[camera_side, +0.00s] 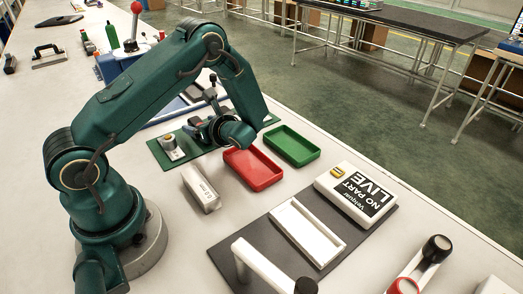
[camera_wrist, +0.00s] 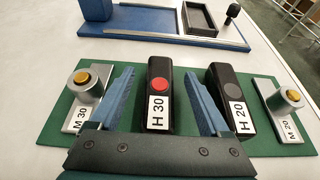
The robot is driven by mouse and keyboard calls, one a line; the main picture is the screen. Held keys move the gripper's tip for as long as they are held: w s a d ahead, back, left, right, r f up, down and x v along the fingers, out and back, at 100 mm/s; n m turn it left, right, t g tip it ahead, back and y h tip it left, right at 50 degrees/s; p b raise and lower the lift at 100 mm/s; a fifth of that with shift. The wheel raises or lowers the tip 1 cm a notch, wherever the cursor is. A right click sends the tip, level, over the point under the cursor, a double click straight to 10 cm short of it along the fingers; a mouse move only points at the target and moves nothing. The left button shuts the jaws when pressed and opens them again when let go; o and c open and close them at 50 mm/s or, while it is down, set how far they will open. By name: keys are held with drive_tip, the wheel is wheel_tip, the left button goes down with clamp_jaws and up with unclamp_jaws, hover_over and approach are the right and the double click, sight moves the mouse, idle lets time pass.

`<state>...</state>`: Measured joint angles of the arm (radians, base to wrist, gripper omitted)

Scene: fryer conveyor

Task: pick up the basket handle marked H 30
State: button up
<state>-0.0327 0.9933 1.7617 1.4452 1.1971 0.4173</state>
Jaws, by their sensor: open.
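The handle marked H 30 (camera_wrist: 159,88) is a black block with a red round spot and a white label. In the wrist view it stands on a green mat (camera_wrist: 60,148), between the two blue fingers of my gripper (camera_wrist: 160,75). The fingers are open, one to each side of it, with a gap showing on the right; I cannot tell how far they are above the mat. A similar black handle marked H 20 (camera_wrist: 230,98) is just right of the right finger. In the side view my gripper (camera_side: 208,130) is low over the green mat and hides the handles.
Metal pieces marked M 30 (camera_wrist: 82,100) and M 20 (camera_wrist: 280,105) flank the handles on the mat. A blue fixture (camera_wrist: 150,30) lies beyond. In the side view, a red tray (camera_side: 252,170), a green tray (camera_side: 292,145) and a white block (camera_side: 200,188) are nearby.

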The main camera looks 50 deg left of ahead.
drive_tip(key=shift+a+f, duration=0.25)
drive_tip(key=shift+a, duration=0.35)
clamp_jaws()
drive_tip(key=shift+r, duration=0.15)
